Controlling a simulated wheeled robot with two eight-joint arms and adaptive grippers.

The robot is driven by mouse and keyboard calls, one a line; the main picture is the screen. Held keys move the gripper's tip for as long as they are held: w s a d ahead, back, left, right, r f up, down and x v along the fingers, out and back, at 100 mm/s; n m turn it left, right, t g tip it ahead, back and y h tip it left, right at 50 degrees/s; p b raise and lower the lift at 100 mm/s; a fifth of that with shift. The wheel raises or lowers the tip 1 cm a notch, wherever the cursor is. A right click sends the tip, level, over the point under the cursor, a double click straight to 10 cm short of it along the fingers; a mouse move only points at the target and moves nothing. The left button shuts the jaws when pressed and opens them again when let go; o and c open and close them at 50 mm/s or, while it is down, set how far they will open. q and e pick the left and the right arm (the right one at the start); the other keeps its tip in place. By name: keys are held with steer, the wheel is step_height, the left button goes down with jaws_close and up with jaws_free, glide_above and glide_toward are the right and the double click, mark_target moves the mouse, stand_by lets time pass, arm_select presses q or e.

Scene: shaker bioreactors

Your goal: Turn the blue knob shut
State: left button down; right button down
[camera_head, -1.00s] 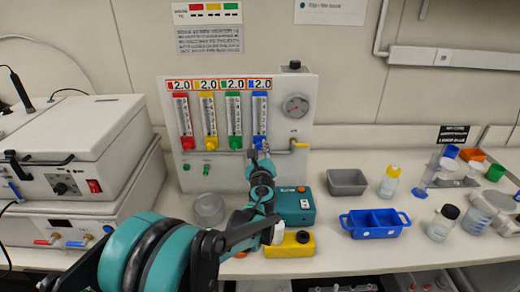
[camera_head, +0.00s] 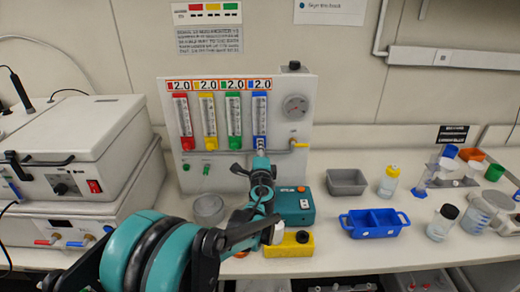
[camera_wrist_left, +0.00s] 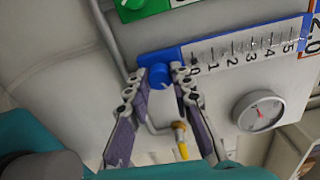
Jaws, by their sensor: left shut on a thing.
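The blue knob (camera_wrist_left: 160,76) sits at the bottom end of the blue flowmeter, on its blue block, in the left wrist view. My left gripper (camera_wrist_left: 161,72) has its two fingers on either side of the knob and is shut on it. In the head view the blue flowmeter (camera_head: 260,112) is the rightmost of the row on the white panel (camera_head: 290,80). My left gripper (camera_head: 260,153) reaches up to its lower end from the front and hides most of the knob there. My right gripper is not in view.
Green (camera_head: 234,115), yellow (camera_head: 208,115) and red (camera_head: 184,115) flowmeters stand left of the blue one. A round gauge (camera_head: 296,107) and a yellow-handled pipe valve (camera_head: 301,145) are to its right. A teal box (camera_head: 296,207) stands close to my left arm.

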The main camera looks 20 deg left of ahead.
arm_select(q)
steer(key=n, duration=1.1)
steer(key=shift+n, duration=0.4)
stand_by(0.3)
steer(key=c, duration=1.3)
jaws_free()
steer(key=shift+s, duration=0.1)
steer(key=v, duration=1.2)
